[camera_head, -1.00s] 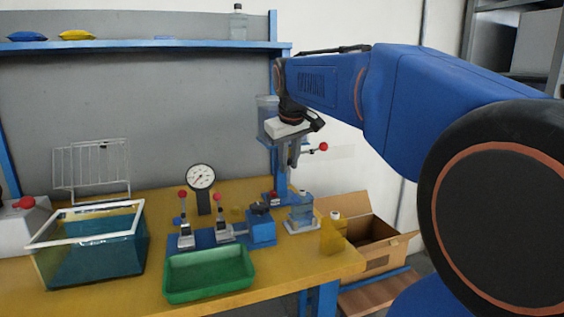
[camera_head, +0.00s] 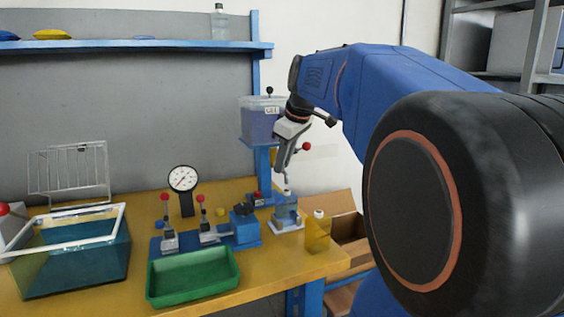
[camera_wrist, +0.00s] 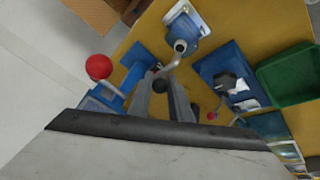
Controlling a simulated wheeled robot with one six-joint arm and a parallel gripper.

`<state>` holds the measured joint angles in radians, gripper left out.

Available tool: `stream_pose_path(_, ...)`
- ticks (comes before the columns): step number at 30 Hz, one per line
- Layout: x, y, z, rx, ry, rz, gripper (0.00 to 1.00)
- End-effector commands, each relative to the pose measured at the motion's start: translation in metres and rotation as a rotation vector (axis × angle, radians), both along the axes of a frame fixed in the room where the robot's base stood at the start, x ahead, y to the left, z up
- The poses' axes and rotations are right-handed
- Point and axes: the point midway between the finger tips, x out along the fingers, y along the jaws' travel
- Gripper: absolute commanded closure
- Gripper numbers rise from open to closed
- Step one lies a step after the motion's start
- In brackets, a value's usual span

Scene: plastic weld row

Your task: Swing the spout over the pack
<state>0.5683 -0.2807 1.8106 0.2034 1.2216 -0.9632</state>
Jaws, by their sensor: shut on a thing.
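The grey bent spout (camera_wrist: 172,62) shows in the wrist view, running from between my fingers to an open round mouth. The mouth appears over the near part of a blue fixture with a pale plate (camera_wrist: 187,24); I cannot tell the pack from the fixture. In the head view this blue-grey fixture (camera_head: 286,214) stands below my gripper (camera_head: 284,172). In the wrist view my gripper (camera_wrist: 161,92) is shut around a dark knob at the spout's root, mostly hidden by the fingers. The labelled clear tank (camera_head: 259,122) stands behind my gripper.
A red-ball lever (camera_wrist: 99,67) sticks up close beside my fingers. Red-knobbed clamps (camera_head: 167,232), a dial gauge (camera_head: 183,182) and a green tray (camera_head: 193,277) are on the left. A yellow bottle-like container (camera_head: 318,231) stands near the bench's right edge, before a cardboard box (camera_head: 346,222).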

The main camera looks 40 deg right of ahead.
Motion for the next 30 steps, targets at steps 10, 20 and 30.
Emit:
stream_pose_path(10,-0.003,-0.001,-0.004,-0.001,0.014,0.000,0.67)
stream_pose_path(20,-0.002,-0.001,-0.001,-0.001,0.006,-0.001,0.63)
stream_pose_path(30,-0.019,0.001,0.039,-0.003,0.002,-0.002,0.63)
